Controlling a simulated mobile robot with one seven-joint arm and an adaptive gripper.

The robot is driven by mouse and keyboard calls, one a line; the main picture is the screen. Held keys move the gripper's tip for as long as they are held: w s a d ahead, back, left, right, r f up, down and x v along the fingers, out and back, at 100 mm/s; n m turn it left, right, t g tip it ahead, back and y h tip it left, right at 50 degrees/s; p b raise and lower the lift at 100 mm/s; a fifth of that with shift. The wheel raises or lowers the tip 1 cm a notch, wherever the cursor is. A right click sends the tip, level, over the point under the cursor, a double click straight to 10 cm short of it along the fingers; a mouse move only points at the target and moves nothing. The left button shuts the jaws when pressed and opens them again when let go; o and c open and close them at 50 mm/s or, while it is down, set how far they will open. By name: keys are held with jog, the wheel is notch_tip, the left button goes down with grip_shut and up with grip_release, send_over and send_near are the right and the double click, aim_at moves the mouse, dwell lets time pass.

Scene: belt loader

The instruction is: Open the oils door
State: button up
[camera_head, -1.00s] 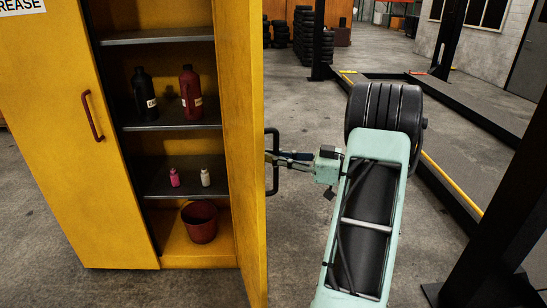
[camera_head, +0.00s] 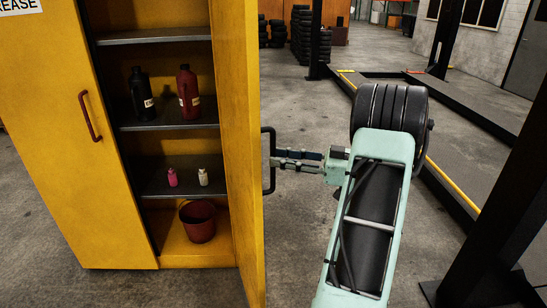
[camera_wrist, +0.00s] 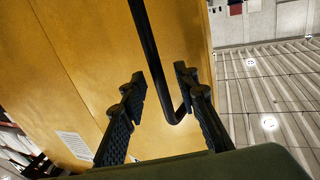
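The yellow cabinet's right door (camera_head: 243,150) stands swung wide open toward me, seen nearly edge-on in the head view. Its label does not show there, so I cannot read whether it says oils. Its black bar handle (camera_head: 272,160) is on the right-hand face. My gripper (camera_head: 276,158) points left at this handle, with its tips at or just beside the bar. In the wrist view my gripper (camera_wrist: 161,79) has its fingers spread apart, and the handle (camera_wrist: 154,55) shows between and beyond them, not clamped.
The cabinet's left door (camera_head: 60,150), marked "REASE" where readable, is shut and has a red handle (camera_head: 90,116). Shelves hold dark bottles (camera_head: 188,92), small bottles and a red bucket (camera_head: 198,221). A black post (camera_head: 490,190) stands at the right. Floor (camera_head: 285,240) beside the door is clear.

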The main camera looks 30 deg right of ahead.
jog(key=v, duration=0.9)
